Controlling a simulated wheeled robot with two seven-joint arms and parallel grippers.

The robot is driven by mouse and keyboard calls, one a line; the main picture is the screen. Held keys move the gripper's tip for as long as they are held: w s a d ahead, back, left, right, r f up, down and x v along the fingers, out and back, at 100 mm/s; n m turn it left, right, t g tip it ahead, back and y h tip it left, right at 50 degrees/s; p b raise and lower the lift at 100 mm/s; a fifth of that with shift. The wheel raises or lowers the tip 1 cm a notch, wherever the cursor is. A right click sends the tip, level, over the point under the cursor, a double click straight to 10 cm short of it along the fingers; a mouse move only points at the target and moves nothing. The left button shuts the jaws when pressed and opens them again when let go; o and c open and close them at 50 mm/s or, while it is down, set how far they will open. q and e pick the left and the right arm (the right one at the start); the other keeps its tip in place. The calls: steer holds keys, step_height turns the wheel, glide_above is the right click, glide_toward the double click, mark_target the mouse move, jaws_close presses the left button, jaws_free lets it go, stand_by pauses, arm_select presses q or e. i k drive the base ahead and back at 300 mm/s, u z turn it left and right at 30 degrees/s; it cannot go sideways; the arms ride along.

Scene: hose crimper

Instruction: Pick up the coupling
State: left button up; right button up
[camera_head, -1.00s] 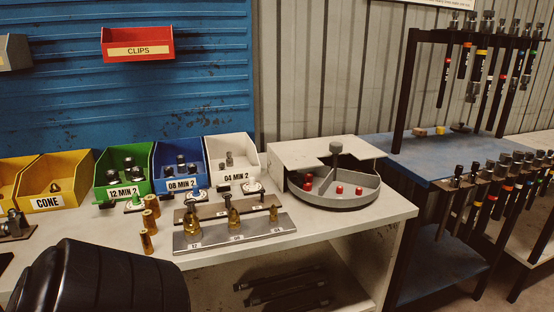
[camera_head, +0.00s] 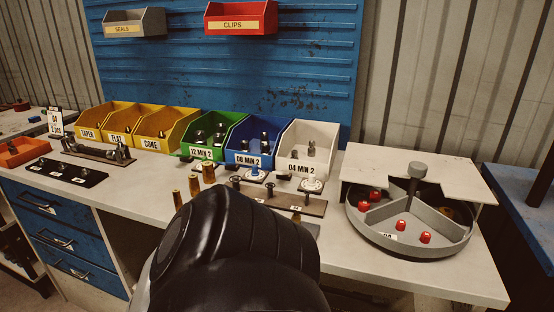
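Dark metal couplings stand in the labelled bins on the bench: several in the green "12 MIN 2" bin (camera_head: 210,135), some in the blue "08 MIN 2" bin (camera_head: 255,145), and some in the white "04 MIN 2" bin (camera_head: 307,150). I cannot tell which one the task means. Several brass fittings (camera_head: 194,185) stand on the bench in front of the green bin. A black link of my own arm fills the lower middle and hides part of the bench. Neither gripper shows in the head view.
Yellow bins labelled TAPER, FLAT and CONE (camera_head: 162,130) stand to the left. A round grey tray (camera_head: 410,243) with red caps is at the right. Red CLIPS (camera_head: 240,17) and grey SEALS bins hang on the blue panel (camera_head: 190,75). A blue table (camera_head: 525,190) stands at far right.

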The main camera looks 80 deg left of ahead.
mark_target(294, 151)
steer(key=u, duration=2.7)
